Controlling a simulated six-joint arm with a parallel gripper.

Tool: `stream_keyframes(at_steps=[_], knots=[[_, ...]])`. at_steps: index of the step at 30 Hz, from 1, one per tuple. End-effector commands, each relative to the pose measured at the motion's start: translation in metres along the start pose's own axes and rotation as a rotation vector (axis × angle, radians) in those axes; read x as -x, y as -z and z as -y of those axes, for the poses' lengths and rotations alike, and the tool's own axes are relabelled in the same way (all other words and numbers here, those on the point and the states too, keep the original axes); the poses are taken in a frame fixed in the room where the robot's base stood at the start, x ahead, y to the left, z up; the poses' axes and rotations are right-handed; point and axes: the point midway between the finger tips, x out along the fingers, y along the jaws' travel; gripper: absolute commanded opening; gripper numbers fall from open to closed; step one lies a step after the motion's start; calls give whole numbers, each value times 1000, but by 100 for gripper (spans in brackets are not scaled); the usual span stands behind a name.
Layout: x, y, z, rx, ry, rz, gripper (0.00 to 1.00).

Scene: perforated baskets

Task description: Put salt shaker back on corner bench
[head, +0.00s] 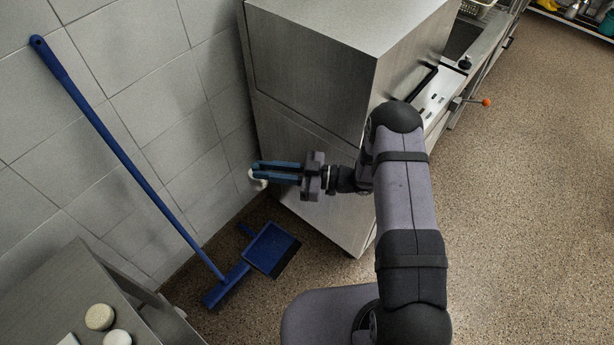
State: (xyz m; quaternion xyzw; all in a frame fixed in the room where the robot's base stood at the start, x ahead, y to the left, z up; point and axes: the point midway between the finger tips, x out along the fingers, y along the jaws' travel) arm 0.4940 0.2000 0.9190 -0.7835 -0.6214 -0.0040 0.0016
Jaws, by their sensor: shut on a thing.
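My gripper (260,172) reaches left across the front of a tall steel cabinet, its blue fingers shut on a small white object. This looks like the salt shaker (257,181); only a small part shows at the fingertips, and the rest is hidden. It is held in the air near the tiled wall, above the floor. A steel bench (60,292) stands in the lower left corner, apart from my gripper, and appears to be the corner bench. On it are two pale round-topped items (100,317) and part of a white item at the picture's lower edge.
A blue broom (125,155) leans on the tiled wall, and a blue dustpan (270,248) is beside its head, between bench and cabinet. The steel cabinet (310,70) stands close behind my gripper. A counter with a sink (462,40) runs back right. The floor at right is clear.

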Motion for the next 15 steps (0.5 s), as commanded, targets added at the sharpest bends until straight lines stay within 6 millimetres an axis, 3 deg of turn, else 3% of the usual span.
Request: stream_keyframes(at_steps=[1,3,8,15], knots=[[-25,-4,6,5,40,-2,0],[-56,-3,13,5,80,-3,0],[-122,2,38,3,162,-4,0],[-212,15,95,2,276,-4,0]])
